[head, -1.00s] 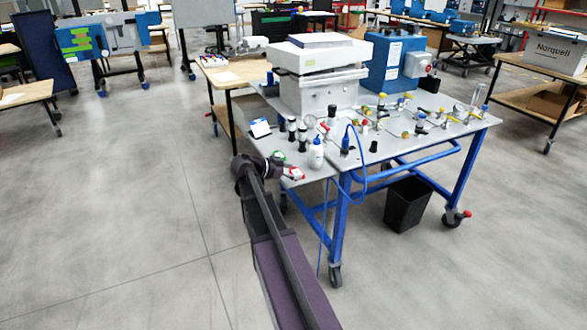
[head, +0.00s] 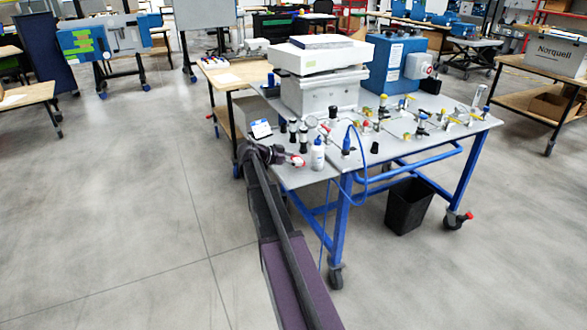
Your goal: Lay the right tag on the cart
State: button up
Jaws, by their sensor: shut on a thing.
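My gripper (head: 290,158) is over the left front part of the grey-topped, blue-framed cart (head: 292,180). It is shut on a small red-and-white tag (head: 299,162), which shows at its tip. The tag is just left of a white squeeze bottle and appears a little above the cart top; I cannot tell whether it touches. The fingers are small and partly hidden by my dark arm. No green tag shows; that spot is behind my gripper.
The white squeeze bottle (head: 317,155) stands close to the right of my gripper. Several black-and-white cylinders (head: 292,130) and a small blue-and-white item (head: 261,129) stand behind it. A blue hose (head: 366,165) loops over the cart's front edge. Bare cart top lies in front of my gripper.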

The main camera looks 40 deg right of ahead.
aim_at(294, 172)
jog(key=shift+f+b, duration=1.75)
jog(key=shift+f, duration=0.05)
jog(key=shift+f, duration=0.1)
jog(key=o, duration=0.6)
jog(key=shift+r, duration=0.2)
jog(key=shift+a+r, duration=0.15)
jog(key=shift+a, duration=0.05)
jog(key=p+v, duration=0.4)
jog(key=v, duration=0.7)
jog(key=shift+w+a+p, duration=0.15)
jog(key=shift+a+p, duration=0.15)
jog(key=shift+p, duration=0.05)
